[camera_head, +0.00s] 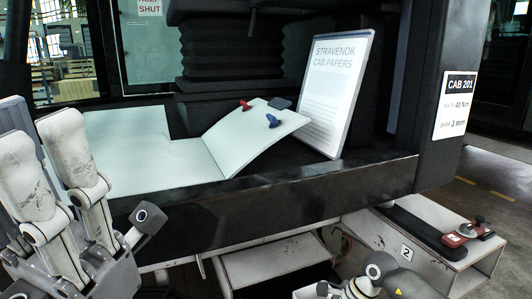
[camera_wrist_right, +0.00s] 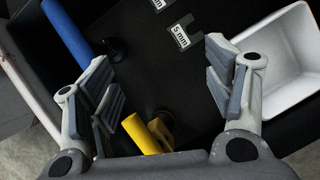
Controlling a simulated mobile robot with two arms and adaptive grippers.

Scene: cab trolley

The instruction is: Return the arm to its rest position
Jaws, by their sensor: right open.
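My left gripper (camera_head: 45,150) is at the left edge of the head view, its pale worn fingers pointing up in front of the cab.
A white bin (camera_wrist_right: 285,65) is right of the right gripper, near a 5 mm label (camera_wrist_right: 181,37). In the head view, a cab papers board (camera_head: 335,95) leans behind a bent pale panel (camera_head: 240,140). A step labelled 2 (camera_head: 425,265) carries a red clamp-like item (camera_head: 468,231).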

